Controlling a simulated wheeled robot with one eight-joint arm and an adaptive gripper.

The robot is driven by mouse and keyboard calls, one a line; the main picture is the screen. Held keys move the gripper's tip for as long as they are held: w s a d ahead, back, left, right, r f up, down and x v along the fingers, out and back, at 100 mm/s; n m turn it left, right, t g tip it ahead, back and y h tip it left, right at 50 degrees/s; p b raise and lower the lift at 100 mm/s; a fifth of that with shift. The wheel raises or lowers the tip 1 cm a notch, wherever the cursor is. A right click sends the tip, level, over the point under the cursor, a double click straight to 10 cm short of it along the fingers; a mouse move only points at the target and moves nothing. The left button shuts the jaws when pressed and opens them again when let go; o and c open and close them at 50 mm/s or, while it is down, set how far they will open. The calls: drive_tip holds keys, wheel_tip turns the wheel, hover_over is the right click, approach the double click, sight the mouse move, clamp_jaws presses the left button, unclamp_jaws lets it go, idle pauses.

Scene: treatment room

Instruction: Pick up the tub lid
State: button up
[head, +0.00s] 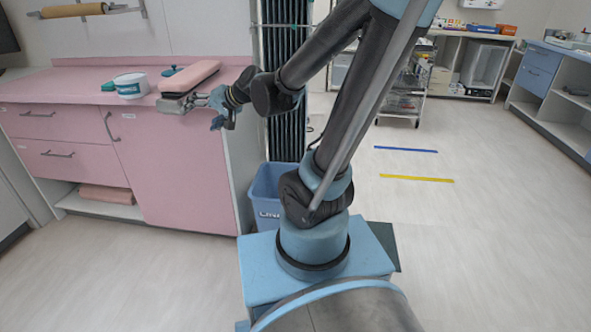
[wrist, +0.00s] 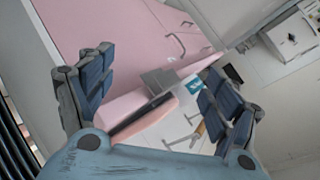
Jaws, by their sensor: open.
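A white tub (head: 131,85) with a teal band stands on the pink counter. A small flat teal piece (head: 108,86) lies just left of it, and another teal item (head: 168,71) lies behind it to the right. I cannot tell surely which is the tub lid. A teal patch (wrist: 193,87) also shows in the wrist view, near the right finger. My gripper (head: 217,108) is open at the counter's right end, apart from the tub and the teal pieces. In the wrist view my gripper (wrist: 160,66) has its fingers wide apart with nothing held.
A blue bin (head: 266,190) stands beside the cabinet. Floor at the right is clear.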

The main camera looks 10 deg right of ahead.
drive_tip(key=s+d+f+g+h, duration=0.2)
drive_tip(key=s+d+f+h, duration=0.2)
drive_tip(key=s+d, duration=0.5)
drive_tip(key=s+d+f+g+h, duration=0.3)
drive_tip(key=s+d+f+h, duration=0.2)
drive_tip(key=s+d, duration=0.5)
drive_tip(key=d+f, duration=0.2)
drive_tip(key=d, duration=0.4)
drive_tip(key=shift+s+f+n, duration=0.2)
drive_tip(key=shift+f+n, duration=0.05)
drive_tip(key=shift+n, duration=0.15)
drive_tip(key=shift+s+d, duration=0.3)
drive_tip(key=c, duration=0.4)
drive_tip(key=shift+d+f, duration=0.1)
drive_tip(key=c, duration=0.5)
drive_tip(key=shift+c, duration=1.3)
